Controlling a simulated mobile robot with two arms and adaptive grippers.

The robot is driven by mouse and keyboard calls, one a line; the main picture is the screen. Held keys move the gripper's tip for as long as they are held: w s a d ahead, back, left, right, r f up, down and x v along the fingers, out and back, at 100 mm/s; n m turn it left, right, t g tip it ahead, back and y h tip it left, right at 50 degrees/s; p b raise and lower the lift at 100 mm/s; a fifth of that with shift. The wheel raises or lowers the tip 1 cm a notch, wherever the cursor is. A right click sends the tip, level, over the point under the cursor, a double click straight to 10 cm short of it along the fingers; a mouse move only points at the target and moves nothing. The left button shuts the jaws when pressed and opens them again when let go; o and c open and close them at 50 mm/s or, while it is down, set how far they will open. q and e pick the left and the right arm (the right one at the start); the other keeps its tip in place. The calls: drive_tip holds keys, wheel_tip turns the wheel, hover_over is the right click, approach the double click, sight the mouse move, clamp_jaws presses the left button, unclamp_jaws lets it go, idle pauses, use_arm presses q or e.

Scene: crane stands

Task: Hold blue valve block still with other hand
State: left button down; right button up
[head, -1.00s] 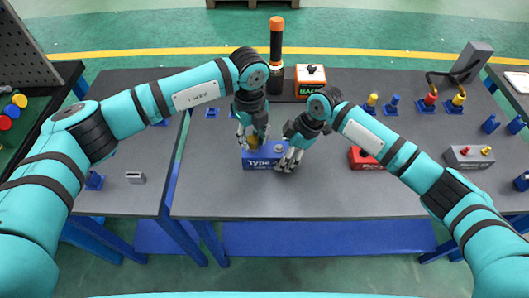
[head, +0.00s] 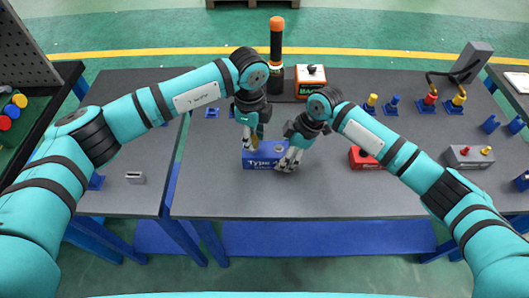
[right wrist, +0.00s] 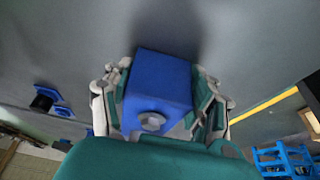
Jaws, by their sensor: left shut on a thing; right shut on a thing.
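The blue valve block (head: 260,162) sits on the dark table in the head view, with "Type" lettering on its front. My right gripper (head: 290,158) is shut on its right end. In the right wrist view the block (right wrist: 160,85) lies between the fingers of my right gripper (right wrist: 163,105), and a round grey fitting (right wrist: 151,121) shows on its near face. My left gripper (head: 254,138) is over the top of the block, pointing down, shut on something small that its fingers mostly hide. I cannot make out what that is.
A black cylinder with an orange top (head: 277,50) and an orange-and-white box (head: 310,83) stand behind. A red block (head: 365,158) and a grey block (head: 468,157) lie to the right, with several small fittings beyond. The table in front is clear.

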use_arm(q)
drive_tip(key=shift+d+r, duration=0.1)
drive_tip(key=n, duration=0.5)
drive_tip(key=c, duration=0.9)
unclamp_jaws()
drive_tip(key=shift+c, duration=0.8)
